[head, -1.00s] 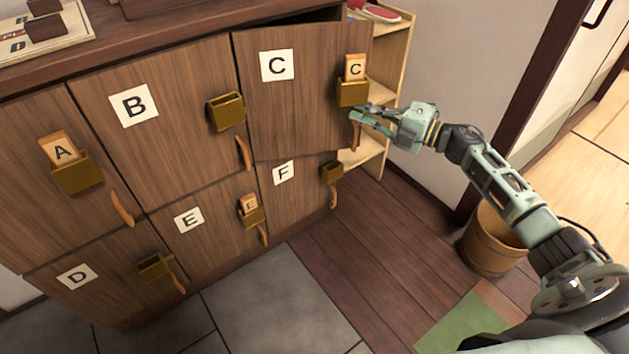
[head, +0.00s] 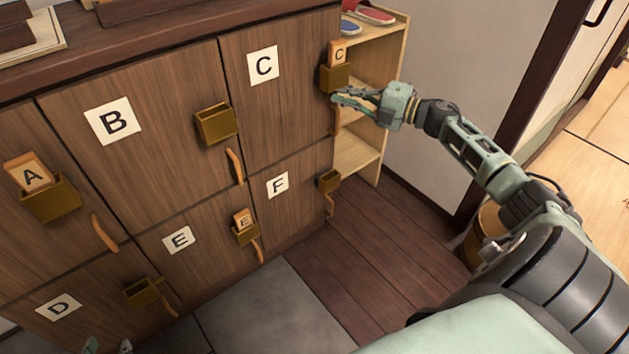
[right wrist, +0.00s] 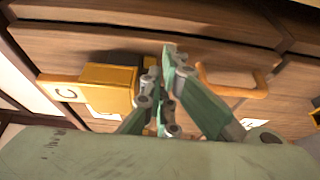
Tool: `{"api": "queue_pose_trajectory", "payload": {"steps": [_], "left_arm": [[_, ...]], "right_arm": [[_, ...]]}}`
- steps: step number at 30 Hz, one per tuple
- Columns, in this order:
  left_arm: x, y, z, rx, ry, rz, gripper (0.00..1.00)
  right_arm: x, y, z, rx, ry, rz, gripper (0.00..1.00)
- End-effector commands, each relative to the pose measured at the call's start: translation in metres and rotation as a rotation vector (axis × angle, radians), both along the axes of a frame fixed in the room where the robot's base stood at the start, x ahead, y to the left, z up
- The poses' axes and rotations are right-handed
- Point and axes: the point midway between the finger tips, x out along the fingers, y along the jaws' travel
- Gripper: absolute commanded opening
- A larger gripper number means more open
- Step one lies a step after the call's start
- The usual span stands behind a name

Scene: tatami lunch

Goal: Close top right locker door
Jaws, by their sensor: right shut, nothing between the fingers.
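The top right locker door (head: 285,110), marked C, is brown wood and looks flush with its neighbours in the head view. A gold key box (head: 335,76) with a wooden C tag sits near its right edge, above an orange handle that is partly hidden. My right gripper (head: 337,97) is shut and empty, in front of the door edge just below the box. In the right wrist view its fingertips (right wrist: 170,50) are together between the gold box (right wrist: 108,88) and the orange handle (right wrist: 232,85); contact is unclear. Only small tips of my left gripper (head: 107,346) show at the bottom left.
Locker doors A, B (head: 150,130), D, E and F (head: 285,200) look shut. An open shoe shelf (head: 362,155) stands right of the lockers. A wooden bucket (head: 483,235) is partly behind my right arm. The floor in front is clear.

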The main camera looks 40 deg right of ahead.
Motion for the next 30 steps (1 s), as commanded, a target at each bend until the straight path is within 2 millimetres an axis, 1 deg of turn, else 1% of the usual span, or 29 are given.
{"api": "queue_pose_trajectory", "payload": {"steps": [3, 9, 26, 28, 30], "left_arm": [[0.000, 0.000, 0.000, -0.001, -0.003, 0.000, 0.28], [0.001, 0.000, 0.001, -0.001, -0.004, 0.000, 0.28], [0.000, 0.000, 0.000, 0.000, 0.002, 0.000, 0.28], [-0.003, 0.001, -0.002, 0.005, 0.023, 0.000, 0.28], [-0.011, 0.004, -0.009, 0.014, 0.066, 0.004, 0.28]], "right_arm": [[-0.002, -0.006, -0.001, 0.000, 0.001, -0.010, 0.00], [-0.004, -0.010, 0.000, 0.001, 0.000, -0.016, 0.00], [-0.004, -0.010, 0.000, 0.000, 0.000, -0.016, 0.00], [-0.004, -0.009, 0.000, 0.000, 0.001, -0.015, 0.00], [-0.004, -0.007, 0.001, 0.000, 0.001, -0.013, 0.00]]}}
